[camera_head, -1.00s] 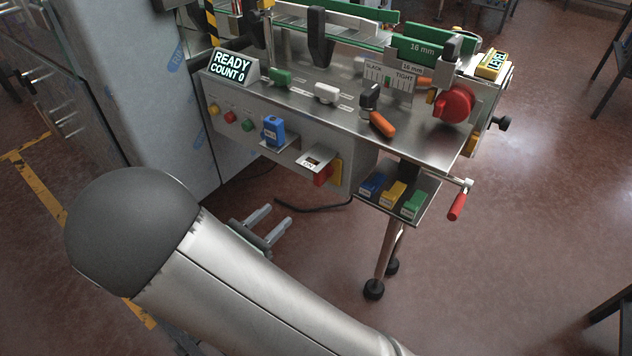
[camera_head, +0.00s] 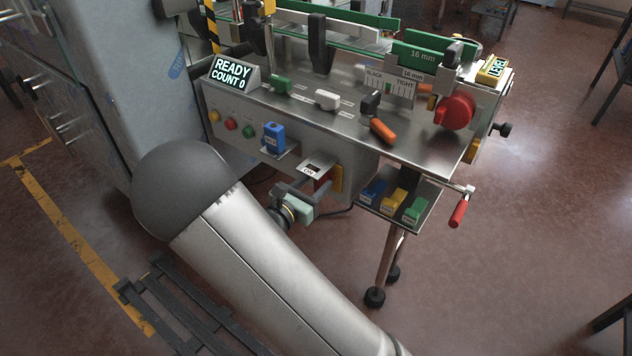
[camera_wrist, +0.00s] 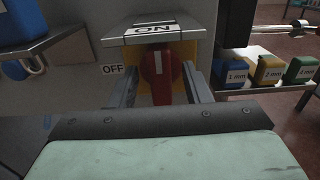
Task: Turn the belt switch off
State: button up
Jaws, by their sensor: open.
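The belt switch (camera_wrist: 157,68) is a red rotary knob with a white line, on a yellow plate under a metal hood marked ON. An OFF label (camera_wrist: 113,69) is to its left. In the wrist view the knob's white line points up toward the ON mark. In the head view the red switch (camera_head: 322,180) shows low on the front panel, partly hidden. My gripper (camera_wrist: 161,84) is open, with one finger on each side of the knob. I cannot tell whether either finger touches it. The gripper also shows in the head view (camera_head: 314,190), just below the hood.
A blue block (camera_head: 274,137) sits on a small shelf left of the switch. Blue, yellow and green gauge blocks (camera_head: 394,200) lie on a tray to the right. A red-handled crank (camera_head: 458,213) sticks out at the right. A display (camera_head: 232,73) reads READY COUNT 0.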

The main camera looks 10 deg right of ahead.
jog(key=shift+w+d, duration=0.3)
jog(key=shift+d, duration=0.05)
jog(key=shift+c, duration=0.3)
grip_shut()
